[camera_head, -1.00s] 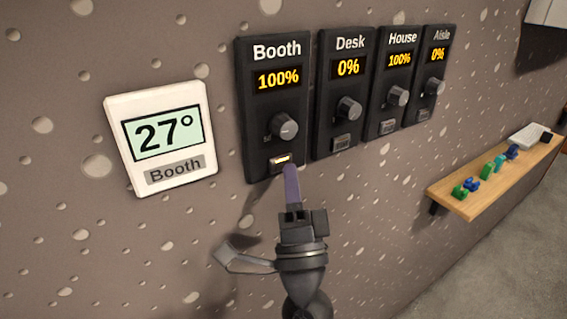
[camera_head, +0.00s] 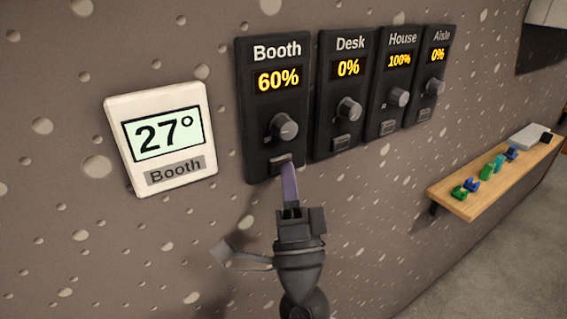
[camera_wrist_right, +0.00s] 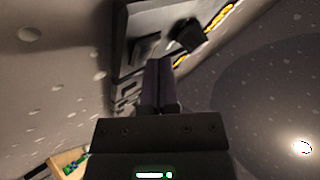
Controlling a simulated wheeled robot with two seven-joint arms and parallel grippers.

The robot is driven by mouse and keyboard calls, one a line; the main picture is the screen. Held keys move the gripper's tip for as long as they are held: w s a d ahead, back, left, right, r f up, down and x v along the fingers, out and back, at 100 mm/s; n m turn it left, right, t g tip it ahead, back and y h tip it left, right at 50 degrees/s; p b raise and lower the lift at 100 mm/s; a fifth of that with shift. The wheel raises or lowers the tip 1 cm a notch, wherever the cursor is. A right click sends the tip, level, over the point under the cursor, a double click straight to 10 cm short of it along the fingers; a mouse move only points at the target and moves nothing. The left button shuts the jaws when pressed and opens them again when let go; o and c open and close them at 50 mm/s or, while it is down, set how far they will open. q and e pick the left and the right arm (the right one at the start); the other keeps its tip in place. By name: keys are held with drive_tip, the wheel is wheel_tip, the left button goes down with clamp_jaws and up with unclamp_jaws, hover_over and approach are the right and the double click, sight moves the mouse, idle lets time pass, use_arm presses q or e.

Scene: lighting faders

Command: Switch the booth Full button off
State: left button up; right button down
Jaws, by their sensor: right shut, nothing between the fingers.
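The Booth panel (camera_head: 262,105) is a black wall plate with a knob (camera_head: 284,127) and a yellow display reading 60%. The booth Full button (camera_head: 279,163) sits at its lower edge and is unlit. My right gripper (camera_head: 287,165) is shut and empty, with its fingertips at the button's lower right; I cannot tell whether they touch it. In the right wrist view the shut fingers (camera_wrist_right: 158,70) point at the panel beside its knob (camera_wrist_right: 184,38). My left gripper is not in view.
Desk (camera_head: 342,95), House (camera_head: 396,80) and Aisle (camera_head: 432,75) panels hang to the right, reading 0%, 100% and 0%. A white Booth thermostat (camera_head: 161,137) reads 27° at left. A wooden shelf (camera_head: 480,190) with small objects juts out at right.

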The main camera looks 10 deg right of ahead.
drive_tip(key=shift+s+d, duration=0.1)
drive_tip(key=shift+s, duration=0.25)
drive_tip(key=s, duration=0.2)
drive_tip(key=s+d+p, duration=0.1)
drive_tip(key=s+d, duration=0.1)
drive_tip(key=s, duration=0.1)
drive_tip(key=shift+s+p, duration=0.3)
